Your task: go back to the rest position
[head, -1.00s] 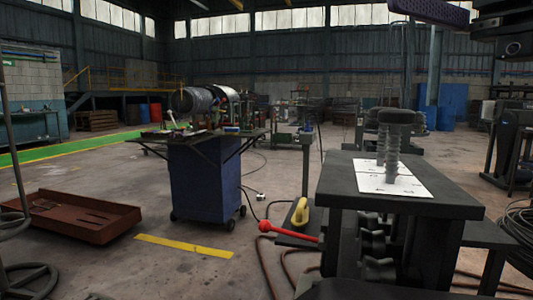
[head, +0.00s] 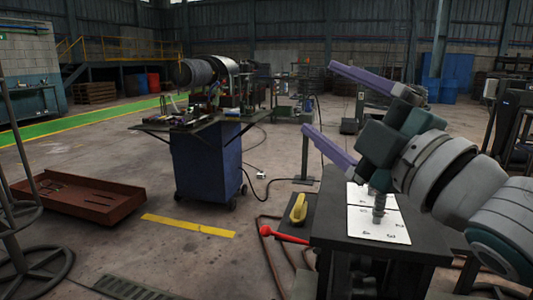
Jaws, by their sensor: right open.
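My right gripper (head: 320,98) comes in from the right with its two purple fingers spread wide apart and nothing between them. Its arm passes in front of and above the dark table (head: 330,235) at the right. My left gripper is out of view.
A blue cabinet cart (head: 207,163) with tools on top stands left of centre. A rust-red tray (head: 85,200) lies on the floor at left. A yellow object (head: 298,208) and a red-ended bar (head: 285,236) lie beside the table. Open floor lies between tray and cart.

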